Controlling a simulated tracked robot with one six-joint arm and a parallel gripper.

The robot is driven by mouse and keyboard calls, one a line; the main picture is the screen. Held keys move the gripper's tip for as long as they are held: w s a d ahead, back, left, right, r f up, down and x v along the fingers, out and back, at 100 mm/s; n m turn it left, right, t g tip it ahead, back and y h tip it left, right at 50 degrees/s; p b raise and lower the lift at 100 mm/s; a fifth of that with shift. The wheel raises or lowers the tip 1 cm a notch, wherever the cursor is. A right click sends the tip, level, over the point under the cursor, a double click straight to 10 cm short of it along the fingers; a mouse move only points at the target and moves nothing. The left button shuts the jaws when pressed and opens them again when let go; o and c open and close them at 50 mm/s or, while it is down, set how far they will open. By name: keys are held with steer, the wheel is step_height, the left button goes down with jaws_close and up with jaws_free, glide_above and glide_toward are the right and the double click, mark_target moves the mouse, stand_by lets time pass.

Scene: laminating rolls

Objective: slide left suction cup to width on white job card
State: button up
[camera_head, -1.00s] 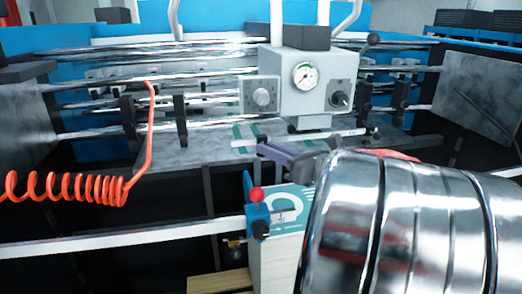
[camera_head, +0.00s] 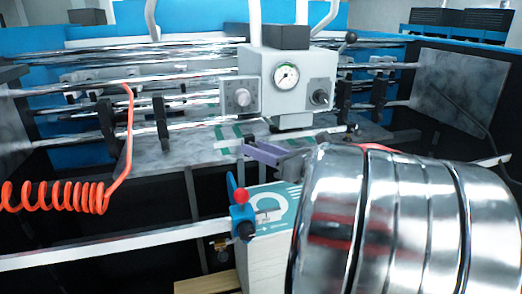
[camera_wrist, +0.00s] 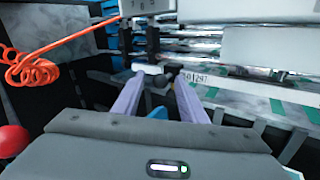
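My gripper (camera_head: 262,153) shows in the head view as slim purple fingers in front of the grey gauge box, partly hidden by my shiny arm. In the wrist view its two purple fingers (camera_wrist: 160,98) stand apart, with a gap between them. Nothing is clearly held; a small blue patch shows in the gap. Dark clamp-like blocks (camera_wrist: 150,45) sit on the bars just beyond the fingertips. I cannot tell whether one is the left suction cup.
The gauge box (camera_head: 290,85) stands over chrome rollers (camera_head: 75,82). A coiled orange hose (camera_head: 60,196) hangs at the left. A blue clamp (camera_head: 242,222) with a red knob sits on the front rail (camera_head: 110,247), beside a teal-topped white stack (camera_head: 272,207).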

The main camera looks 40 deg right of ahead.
steer(key=s+d, duration=0.2)
steer(key=s, duration=1.1)
steer(key=shift+s, duration=0.3)
stand_by(0.5)
steer(key=shift+f, duration=0.15)
